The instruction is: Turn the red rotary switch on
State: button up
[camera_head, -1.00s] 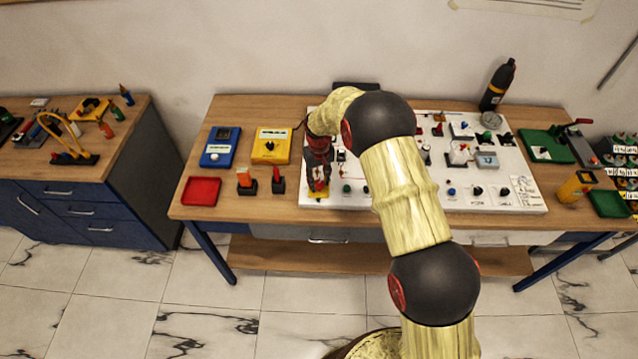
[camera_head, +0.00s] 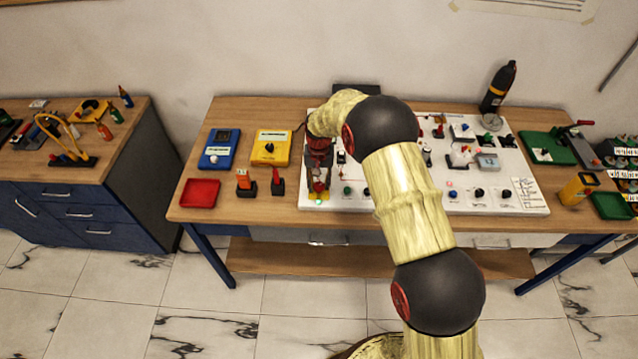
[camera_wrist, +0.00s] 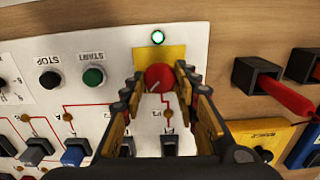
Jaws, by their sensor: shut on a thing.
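The red rotary switch (camera_wrist: 159,78) sits on a yellow plate (camera_wrist: 172,54) on the white panel in the wrist view. Its pointer line is tilted. A green lamp (camera_wrist: 158,37) beside the plate is lit, and its glow also shows in the head view (camera_head: 319,202). My gripper (camera_wrist: 160,82) has its fingers on both sides of the red knob and is shut on it. In the head view my gripper (camera_head: 319,180) points down at the panel's front left corner, where the knob is only partly visible.
A black STOP button (camera_wrist: 50,79) and a green START button (camera_wrist: 93,77) stand close beside the gripper. Red-handled and orange-handled tools in black holders (camera_head: 278,182) and a red tray (camera_head: 200,193) lie left of the panel. The white panel (camera_head: 520,205) carries several other switches.

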aim_at(319, 185)
jog(key=o, duration=1.2)
jog(key=shift+c, duration=0.2)
notch_tip(319, 185, up, 12)
dwell(0.4)
